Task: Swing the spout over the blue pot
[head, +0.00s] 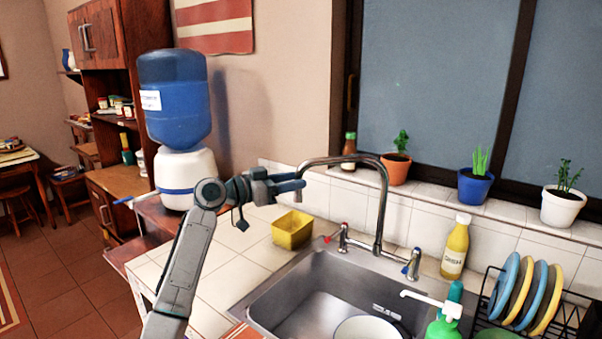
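The metal spout (382,190) rises from the tap behind the sink, arches over and points left, with its tip beside my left gripper. The blue pot (475,188) with a green plant stands on the tiled window ledge, to the right of the spout, between a terracotta pot and a white pot. My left gripper (297,184) is at the spout's free end, its dark fingers pointing right. The fingers and the tip overlap in the picture, so I cannot tell whether they touch or grip it. My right gripper is not in view.
The sink (300,300) lies below the spout. A yellow container (292,230) sits on the counter left of it. A yellow bottle (455,248), a green pump bottle (443,325) and a dish rack with plates (510,285) stand on the right. The terracotta pot (396,168) is behind the spout.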

